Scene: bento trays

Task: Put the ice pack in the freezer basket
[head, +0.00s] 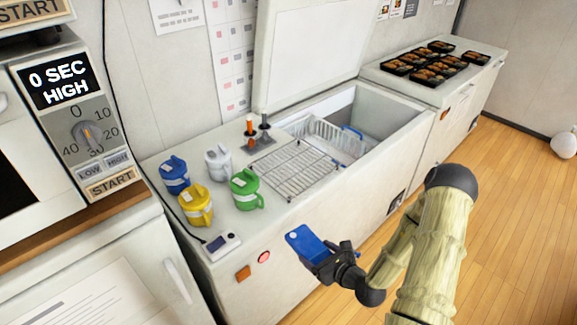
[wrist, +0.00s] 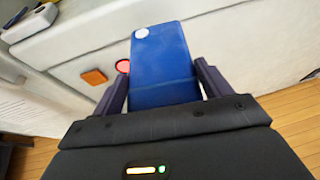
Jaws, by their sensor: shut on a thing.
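The blue ice pack (head: 307,243) is held in my gripper (head: 334,262), in front of the chest freezer's front wall. In the wrist view the ice pack (wrist: 163,65) sits between the two fingers of my gripper (wrist: 160,88), with a white round cap at its far end. The freezer (head: 392,135) stands with its lid (head: 310,45) raised. The white wire freezer basket (head: 335,138) hangs inside the opening, toward its left side. Something blue shows at the basket's right edge; I cannot tell what it is. My gripper is lower than the freezer rim and apart from it.
A wire rack (head: 292,170) lies flat left of the opening. Blue (head: 174,175), yellow (head: 197,205), white (head: 219,162) and green (head: 246,189) lidded jugs stand on the left top. Black food trays (head: 430,68) sit on the far counter.

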